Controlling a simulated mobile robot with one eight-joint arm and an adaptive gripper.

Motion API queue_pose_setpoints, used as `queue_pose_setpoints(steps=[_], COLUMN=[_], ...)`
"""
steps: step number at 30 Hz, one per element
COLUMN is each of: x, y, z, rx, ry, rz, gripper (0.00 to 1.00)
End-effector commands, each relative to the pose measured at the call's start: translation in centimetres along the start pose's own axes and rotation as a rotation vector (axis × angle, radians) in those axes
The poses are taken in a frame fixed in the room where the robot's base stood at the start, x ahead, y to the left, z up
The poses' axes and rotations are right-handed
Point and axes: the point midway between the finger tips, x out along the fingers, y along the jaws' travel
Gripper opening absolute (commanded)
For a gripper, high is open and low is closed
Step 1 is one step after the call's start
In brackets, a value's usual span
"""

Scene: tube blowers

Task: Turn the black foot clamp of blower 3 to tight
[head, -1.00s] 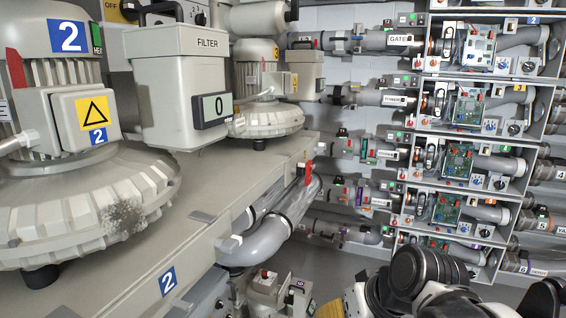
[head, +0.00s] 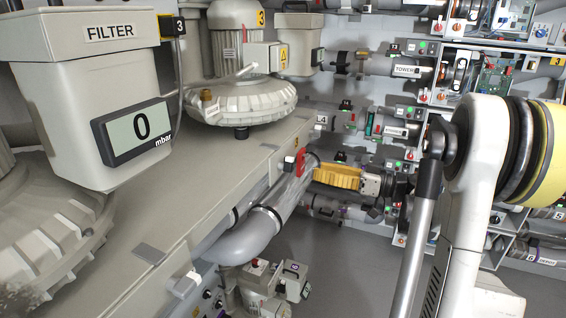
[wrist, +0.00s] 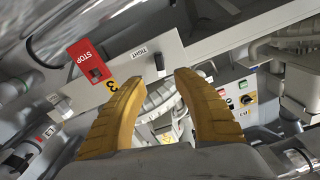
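Blower 3 (head: 240,100) is a pale ribbed housing on the bench, with a yellow 3 on its motor. In the wrist view, a short black lever (wrist: 159,63) stands at a pale plate marked TIGHT (wrist: 140,52); it looks like the foot clamp. The red STOP box (wrist: 88,62), with a yellow 3 beside it, is to its left. My gripper (wrist: 160,78) has two yellow fingers, open and empty, with the black lever just beyond and between the tips. In the head view my gripper (head: 337,177) is by the bench's far end; the lever cannot be made out there.
A filter box (head: 88,90) reading 0 mbar stands at the near left. Racks with circuit boards (head: 490,75) line the right wall. Grey floor (head: 340,270) is open below.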

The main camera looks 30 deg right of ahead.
Motion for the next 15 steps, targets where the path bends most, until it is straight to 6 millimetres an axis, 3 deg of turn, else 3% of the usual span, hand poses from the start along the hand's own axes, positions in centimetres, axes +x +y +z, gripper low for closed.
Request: queue_pose_setpoints(steps=[9, 15], x=[6.5, 8.7], y=[-0.1, -0.1], z=[0.3, 0.1], rx=[0.002, 0.003], ry=[-0.003, -0.003], rz=[-0.003, -0.002], gripper=[0.36, 0.36])
